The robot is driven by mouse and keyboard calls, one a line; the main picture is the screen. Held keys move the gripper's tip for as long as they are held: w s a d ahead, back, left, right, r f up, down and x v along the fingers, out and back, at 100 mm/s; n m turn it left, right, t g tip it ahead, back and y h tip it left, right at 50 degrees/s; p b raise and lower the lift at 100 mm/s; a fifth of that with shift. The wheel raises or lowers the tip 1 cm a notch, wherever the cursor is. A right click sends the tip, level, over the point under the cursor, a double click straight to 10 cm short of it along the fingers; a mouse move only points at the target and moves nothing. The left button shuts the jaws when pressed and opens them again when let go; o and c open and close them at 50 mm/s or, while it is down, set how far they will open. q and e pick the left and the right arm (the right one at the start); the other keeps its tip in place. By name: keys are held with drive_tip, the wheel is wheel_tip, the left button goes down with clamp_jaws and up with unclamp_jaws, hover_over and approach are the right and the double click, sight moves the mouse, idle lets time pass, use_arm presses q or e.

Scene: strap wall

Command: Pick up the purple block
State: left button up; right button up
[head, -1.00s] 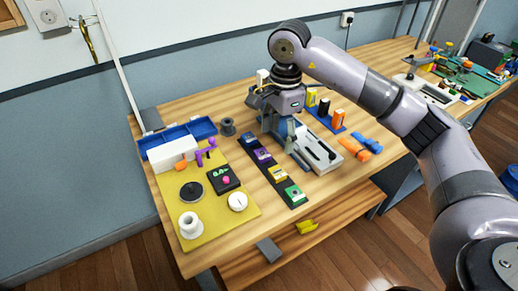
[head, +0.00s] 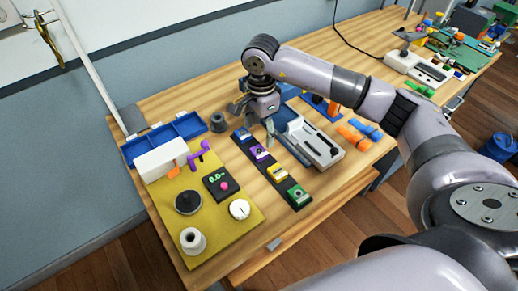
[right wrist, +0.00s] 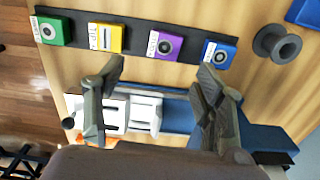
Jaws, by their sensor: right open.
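The purple block (head: 259,153) sits in a dark strip between a blue block (head: 242,134) and a yellow block (head: 277,173). A green block (head: 298,195) is at the strip's near end. My right gripper (head: 255,123) is open and empty, above the bench by the strip's far end. In the right wrist view the purple block (right wrist: 168,46) lies just beyond the gap between the open fingertips (right wrist: 160,72), apart from both. A pale label lies beside the block. My left gripper is not in view.
A grey-white device with a blue part (head: 312,142) stands right of the strip. A yellow board (head: 213,220) with a knob, dial and spool lies left. A dark spool (head: 218,122) and a blue tray (head: 165,140) are behind. Orange and blue pieces (head: 352,136) lie right.

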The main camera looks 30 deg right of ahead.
sight(260, 150)
drive_tip(key=f, duration=0.3)
drive_tip(key=shift+w+f+p, duration=0.2)
drive_tip(key=shift+f+p, duration=0.1)
drive_tip(key=shift+p, duration=0.05)
drive_tip(key=shift+f, duration=0.2)
drive_tip(key=shift+f+p, duration=0.25)
drive_tip(key=shift+p, duration=0.1)
wheel_tip(260, 150, down, 4)
drive_tip(key=shift+w+d+r+p, duration=0.1)
drive_tip(key=shift+w+r+p, duration=0.05)
drive_tip(key=shift+p, duration=0.65)
drive_tip(key=shift+f, duration=0.45)
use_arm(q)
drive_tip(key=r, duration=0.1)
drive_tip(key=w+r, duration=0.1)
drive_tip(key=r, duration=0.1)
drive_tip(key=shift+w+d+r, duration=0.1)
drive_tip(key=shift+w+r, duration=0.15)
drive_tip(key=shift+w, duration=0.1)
use_arm(e)
drive_tip(key=c, duration=1.5)
